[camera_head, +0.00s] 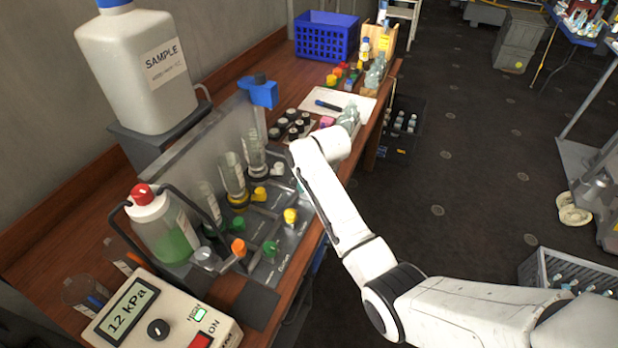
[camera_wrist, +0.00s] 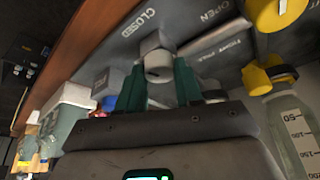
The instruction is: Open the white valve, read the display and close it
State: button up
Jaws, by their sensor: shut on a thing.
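In the wrist view, my gripper (camera_wrist: 160,82) has its two dark green fingers on either side of the white valve (camera_wrist: 158,63) and is shut on its knob. The knob's narrow end points up in the picture, nearer the CLOSED marking (camera_wrist: 137,24) than the OPEN marking (camera_wrist: 215,13); its exact angle is hard to tell. In the head view my arm hides my gripper at the panel (camera_head: 267,270). The display (camera_head: 128,309) on the beige box at the lower left reads 12 kPa.
Yellow valves (camera_head: 290,215), an orange valve (camera_head: 238,247) and a green valve (camera_head: 270,247) stand close by on the panel. Glass cylinders (camera_head: 233,175) and a bottle of green liquid (camera_head: 165,228) stand behind. A blue basket (camera_head: 326,36) is at the bench's far end.

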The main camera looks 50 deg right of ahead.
jog(key=shift+w+a+r+m+h+p, duration=0.1)
jog(key=shift+m+h+p, duration=0.4)
jog(key=shift+m, duration=1)
jog(key=o, duration=1)
jog(key=b+v, duration=0.1)
jog(key=v, duration=0.9)
jog(key=shift+a+r, duration=0.2)
jog(key=shift+r, duration=0.15)
